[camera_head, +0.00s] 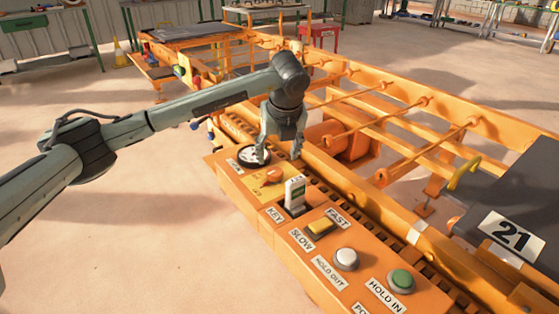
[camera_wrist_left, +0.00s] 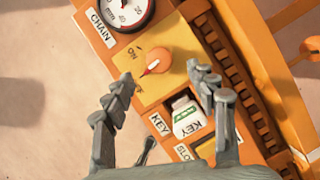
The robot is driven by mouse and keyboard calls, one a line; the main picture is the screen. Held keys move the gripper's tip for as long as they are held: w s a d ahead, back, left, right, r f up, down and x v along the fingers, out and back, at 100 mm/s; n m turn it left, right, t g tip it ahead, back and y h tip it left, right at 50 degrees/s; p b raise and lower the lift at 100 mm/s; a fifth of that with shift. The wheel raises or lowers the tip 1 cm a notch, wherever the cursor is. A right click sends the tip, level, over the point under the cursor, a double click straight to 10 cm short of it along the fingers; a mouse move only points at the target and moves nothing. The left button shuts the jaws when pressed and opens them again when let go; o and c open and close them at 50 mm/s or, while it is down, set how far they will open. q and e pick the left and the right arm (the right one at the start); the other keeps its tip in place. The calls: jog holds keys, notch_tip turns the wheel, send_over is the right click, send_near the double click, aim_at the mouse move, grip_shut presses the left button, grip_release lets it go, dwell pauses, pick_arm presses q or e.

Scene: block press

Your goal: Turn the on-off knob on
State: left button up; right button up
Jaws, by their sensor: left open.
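The orange on-off knob (camera_head: 272,175) sits on a yellow-orange plate on the orange control panel (camera_head: 259,195). In the left wrist view the knob (camera_wrist_left: 158,60) has a pale, red-edged pointer aimed to the lower left. Small markings lie beside it, hard to read. My left gripper (camera_head: 280,157) points down just above and behind the knob. In the wrist view its open fingers (camera_wrist_left: 159,73) stand to either side of the knob, with the space between them empty. I see no contact with the knob. My right gripper is in neither view.
A round gauge (camera_head: 253,156) lies behind the knob. A white key block (camera_head: 295,193) stands upright close in front of it. Further along are a yellow switch (camera_head: 320,228), a white button (camera_head: 346,259) and a green button (camera_head: 400,281). Orange machine rails (camera_head: 345,185) run alongside the panel.

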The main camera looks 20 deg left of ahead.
aim_at(275, 171)
pick_arm(q)
jog(key=x, duration=0.6)
jog(key=shift+s, duration=0.2)
jog(key=shift+w+a+f, duration=0.1)
jog(key=shift+w+f, duration=0.05)
jog(key=shift+f, duration=0.25)
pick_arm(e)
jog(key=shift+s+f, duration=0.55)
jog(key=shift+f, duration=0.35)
pick_arm(q)
jog(key=shift+c, duration=0.4)
jog(key=c, duration=1)
jog(key=shift+c, duration=0.4)
